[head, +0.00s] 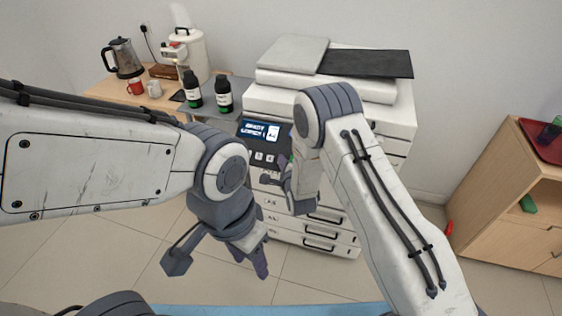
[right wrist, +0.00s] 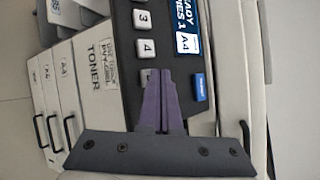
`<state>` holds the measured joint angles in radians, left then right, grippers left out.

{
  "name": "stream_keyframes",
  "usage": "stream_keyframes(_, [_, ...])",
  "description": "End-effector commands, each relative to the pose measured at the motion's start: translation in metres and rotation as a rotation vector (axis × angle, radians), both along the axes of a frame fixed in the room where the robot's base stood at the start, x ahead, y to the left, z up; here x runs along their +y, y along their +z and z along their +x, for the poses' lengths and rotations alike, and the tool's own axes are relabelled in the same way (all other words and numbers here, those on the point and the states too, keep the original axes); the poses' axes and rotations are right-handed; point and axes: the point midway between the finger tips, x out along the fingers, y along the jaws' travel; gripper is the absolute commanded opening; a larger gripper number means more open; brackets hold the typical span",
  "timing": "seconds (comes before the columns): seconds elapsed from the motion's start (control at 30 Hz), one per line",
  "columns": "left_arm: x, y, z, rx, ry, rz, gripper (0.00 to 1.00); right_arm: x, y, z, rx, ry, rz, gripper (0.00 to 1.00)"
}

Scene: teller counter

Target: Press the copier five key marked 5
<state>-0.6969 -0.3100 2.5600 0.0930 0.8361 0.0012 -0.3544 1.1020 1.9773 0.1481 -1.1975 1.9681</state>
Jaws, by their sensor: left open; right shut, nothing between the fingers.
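The copier (head: 395,110) stands against the wall, with a dark control panel (head: 241,155) and lit screen on its front. In the right wrist view the panel shows keys marked 3 (right wrist: 142,18) and 4 (right wrist: 145,47). The key after 4 (right wrist: 146,77) is partly covered by my purple fingertips, so its mark cannot be read. My right gripper (right wrist: 162,74) is shut and empty, its tips over or at that key; contact cannot be told. In the head view my right gripper is at the panel. My left gripper (head: 220,266) is open and empty, low in front of the copier.
A blue key (right wrist: 199,87) sits beside the right fingertips. The screen (right wrist: 187,20) reads A4. Dark bottles (head: 223,97) stand left of the copier, with a kettle (head: 123,58) beyond. A wooden cabinet (head: 510,190) with a red tray stands right. Floor between is free.

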Motion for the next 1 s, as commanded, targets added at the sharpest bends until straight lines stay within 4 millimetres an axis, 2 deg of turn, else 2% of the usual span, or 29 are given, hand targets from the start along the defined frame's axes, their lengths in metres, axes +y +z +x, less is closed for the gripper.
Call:
stream_keyframes(0.57, [0.0,-0.0077,0.0,0.0,0.0,0.0,0.5,-0.0014,-0.0059,0.0033,0.0,-0.001,0.0,0.0])
stream_keyframes(1.0, [0.0,-0.0046,-0.0001,0.0,0.0,0.0,0.5,-0.0004,-0.0014,0.0016,0.0,0.0,0.0,0.0])
